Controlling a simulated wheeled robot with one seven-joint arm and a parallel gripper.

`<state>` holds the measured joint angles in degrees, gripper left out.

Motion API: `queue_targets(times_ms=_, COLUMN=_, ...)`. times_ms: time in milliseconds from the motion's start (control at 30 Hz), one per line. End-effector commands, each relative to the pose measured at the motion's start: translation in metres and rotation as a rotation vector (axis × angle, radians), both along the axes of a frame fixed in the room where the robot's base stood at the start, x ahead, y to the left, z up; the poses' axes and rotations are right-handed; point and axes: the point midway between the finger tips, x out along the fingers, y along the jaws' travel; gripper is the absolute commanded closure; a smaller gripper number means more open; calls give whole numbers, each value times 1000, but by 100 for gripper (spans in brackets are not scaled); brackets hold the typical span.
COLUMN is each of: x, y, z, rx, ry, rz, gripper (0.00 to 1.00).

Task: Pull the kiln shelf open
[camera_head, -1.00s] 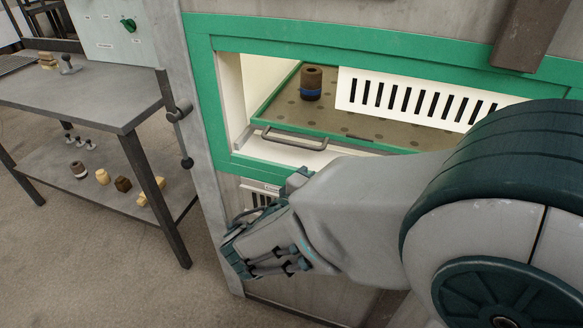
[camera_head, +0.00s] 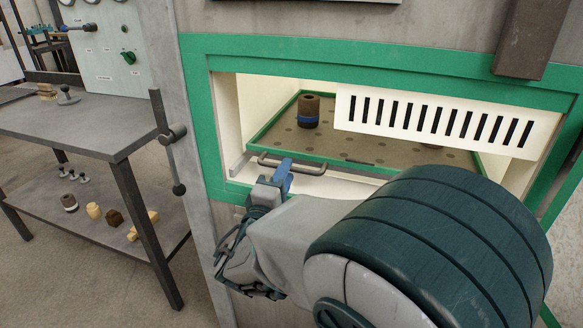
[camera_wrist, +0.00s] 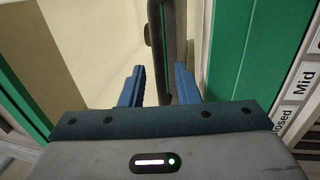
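The kiln shelf (camera_head: 365,150) is a brown perforated tray with a green rim inside the kiln's green-framed opening. Its grey bar handle (camera_head: 308,170) is at the shelf's front edge, inside the opening. My gripper (camera_head: 284,176) is at the opening's lower edge, its blue fingertip overlapping the handle in the head view. In the wrist view my gripper (camera_wrist: 160,83) is open, its two blue fingers apart. My wrist hides part of the kiln front below.
A brown cylinder with a blue band (camera_head: 309,112) stands on the shelf. A white slotted panel (camera_head: 440,120) hangs across the upper opening. A latch lever (camera_head: 170,135) is on the kiln's left post. A grey table (camera_head: 95,122) with small items stands left. Labels (camera_wrist: 303,83) show in the wrist view.

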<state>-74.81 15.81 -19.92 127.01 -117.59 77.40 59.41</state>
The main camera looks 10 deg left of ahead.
Motion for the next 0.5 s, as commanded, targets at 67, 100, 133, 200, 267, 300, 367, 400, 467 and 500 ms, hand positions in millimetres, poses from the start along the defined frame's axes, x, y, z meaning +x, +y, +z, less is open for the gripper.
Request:
queue_targets(times_ms=67, x=11, y=-1, z=1, rx=0, ry=-1, rz=-2, gripper=71)
queue_targets(times_ms=100, x=16, y=-1, z=2, rx=0, ry=0, rz=-1, gripper=71)
queue_targets(times_ms=133, x=18, y=-1, z=2, rx=0, ry=1, rz=0, gripper=71)
queue_targets(times_ms=200, x=23, y=-2, z=4, rx=0, ry=0, rz=-1, gripper=71)
queue_targets(times_ms=267, x=26, y=-2, z=5, rx=0, ry=1, rz=-1, gripper=71)
queue_targets(times_ms=300, x=26, y=-2, z=5, rx=0, ry=1, rz=-1, gripper=71)
queue_targets(times_ms=367, x=27, y=-2, z=5, rx=0, ry=1, rz=0, gripper=71)
queue_targets(times_ms=400, x=27, y=-2, z=5, rx=0, ry=1, rz=0, gripper=71)
queue_targets(times_ms=467, x=27, y=-2, z=5, rx=0, ry=1, rz=0, gripper=71)
queue_targets(times_ms=500, x=27, y=-2, z=5, rx=0, ry=1, rz=0, gripper=71)
